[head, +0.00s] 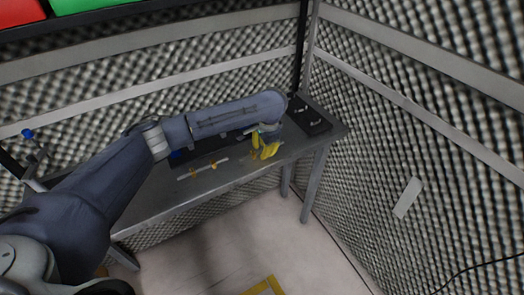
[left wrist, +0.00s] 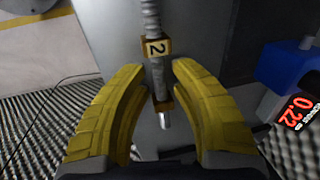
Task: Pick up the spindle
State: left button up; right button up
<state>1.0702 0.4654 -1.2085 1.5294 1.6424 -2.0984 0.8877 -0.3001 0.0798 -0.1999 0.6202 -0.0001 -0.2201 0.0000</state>
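The spindle, a thin grey rod with yellow bands, lies on the grey table (head: 160,207), left of my left gripper in the head view (head: 222,161). In the left wrist view the spindle (left wrist: 153,22) runs down from the top edge, with a yellow band marked "2", a second band lower down and a bare metal tip. My left gripper (head: 264,152) has yellow fingers, which also show in the left wrist view (left wrist: 158,72). They are spread apart, with the spindle's lower end appearing between them. No contact shows; the height gap is unclear. My right gripper is not in view.
A blue device with a red digital display (left wrist: 298,111) stands at the right in the left wrist view. Black items (head: 310,118) lie at the table's right end. Foam walls (head: 430,150) enclose the table behind and at the right. The floor in front (head: 225,245) is mostly open.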

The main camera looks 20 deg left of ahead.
pick_arm(q)
grip_shut()
dwell(0.6)
